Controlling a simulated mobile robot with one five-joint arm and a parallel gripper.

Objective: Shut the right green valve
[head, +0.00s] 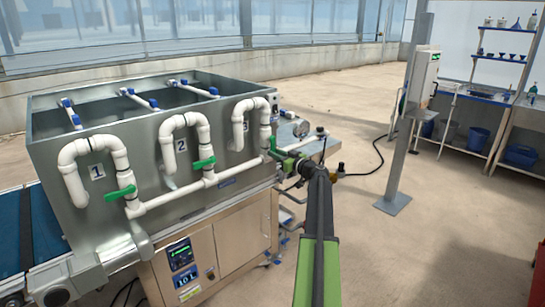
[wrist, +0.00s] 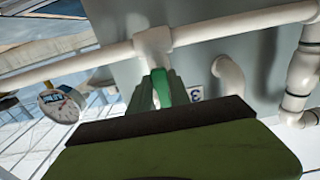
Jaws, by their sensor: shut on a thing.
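The right green valve (head: 274,146) sits at the right end of the white pipe along the tank's front. Its handle looks steeply tilted in the head view, partly hidden by my gripper (head: 284,156). In the wrist view the bright green handle (wrist: 163,84) stands between my dark green fingers, just below a white pipe tee (wrist: 153,42). My gripper (wrist: 162,95) is shut on this handle. The left green valve (head: 121,192) and the middle green valve (head: 203,163) have handles lying roughly along the pipe.
A round gauge (wrist: 61,105) is at the wrist view's left. A grey post (head: 405,130) stands right of my arm, with open floor around it.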

